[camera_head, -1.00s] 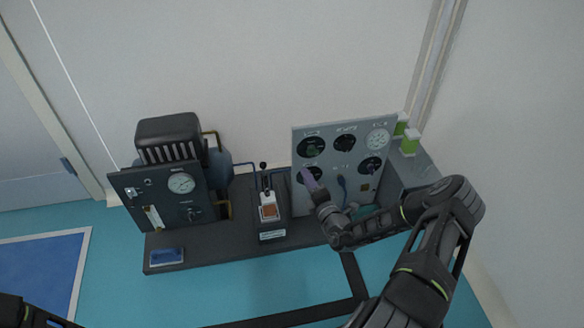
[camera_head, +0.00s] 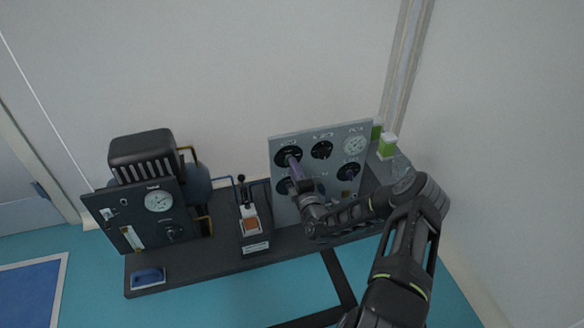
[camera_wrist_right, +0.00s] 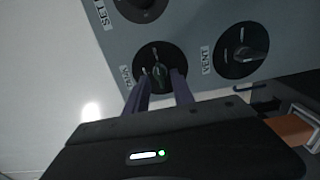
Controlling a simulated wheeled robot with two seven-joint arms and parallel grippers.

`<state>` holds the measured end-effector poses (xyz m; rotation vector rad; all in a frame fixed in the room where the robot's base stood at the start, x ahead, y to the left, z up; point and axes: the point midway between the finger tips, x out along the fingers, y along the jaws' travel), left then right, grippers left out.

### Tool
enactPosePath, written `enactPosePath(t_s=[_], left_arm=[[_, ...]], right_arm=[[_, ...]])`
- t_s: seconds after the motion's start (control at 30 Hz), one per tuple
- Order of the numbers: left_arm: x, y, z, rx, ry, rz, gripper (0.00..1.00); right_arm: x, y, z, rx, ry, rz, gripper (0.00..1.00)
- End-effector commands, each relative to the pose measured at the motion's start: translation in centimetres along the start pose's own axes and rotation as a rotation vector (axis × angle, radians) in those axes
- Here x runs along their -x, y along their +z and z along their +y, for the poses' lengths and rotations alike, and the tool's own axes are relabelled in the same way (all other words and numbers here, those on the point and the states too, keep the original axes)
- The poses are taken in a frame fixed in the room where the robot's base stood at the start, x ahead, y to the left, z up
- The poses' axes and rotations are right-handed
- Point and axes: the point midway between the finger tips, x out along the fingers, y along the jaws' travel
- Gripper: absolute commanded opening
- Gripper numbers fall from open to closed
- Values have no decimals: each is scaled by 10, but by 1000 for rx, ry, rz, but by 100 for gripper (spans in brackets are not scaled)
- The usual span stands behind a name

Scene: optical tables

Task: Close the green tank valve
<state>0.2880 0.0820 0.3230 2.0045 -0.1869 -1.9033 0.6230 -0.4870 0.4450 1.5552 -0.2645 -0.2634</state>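The grey gauge panel (camera_head: 310,202) stands at the right of the bench. In the head view my gripper partly covers this dial (camera_head: 288,155). My right gripper (camera_wrist_right: 161,80) points at the panel, with its purple-grey fingers apart on either side of the knob. A gap shows between fingers and knob; contact cannot be made out. My left gripper is out of view.
Another black knob, labelled "VENT" (camera_wrist_right: 241,50), sits close to the right of the fingers in the wrist view. A round white gauge (camera_head: 355,146) is at the panel's upper right. A dark panel unit (camera_head: 155,215) stands at the bench's left.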

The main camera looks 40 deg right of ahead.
Motion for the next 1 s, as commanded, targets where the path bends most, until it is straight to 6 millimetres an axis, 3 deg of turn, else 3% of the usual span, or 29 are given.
enactPosePath(t_s=[0.2,0.5,0.83,1.0], left_arm=[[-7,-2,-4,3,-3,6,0],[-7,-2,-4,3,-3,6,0],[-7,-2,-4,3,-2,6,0],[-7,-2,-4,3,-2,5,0]], right_arm=[[-22,0,-1,0,0,0,29],[-24,0,0,0,-1,0,29],[-24,0,0,0,-1,0,2],[-24,0,0,0,-1,1,0]])
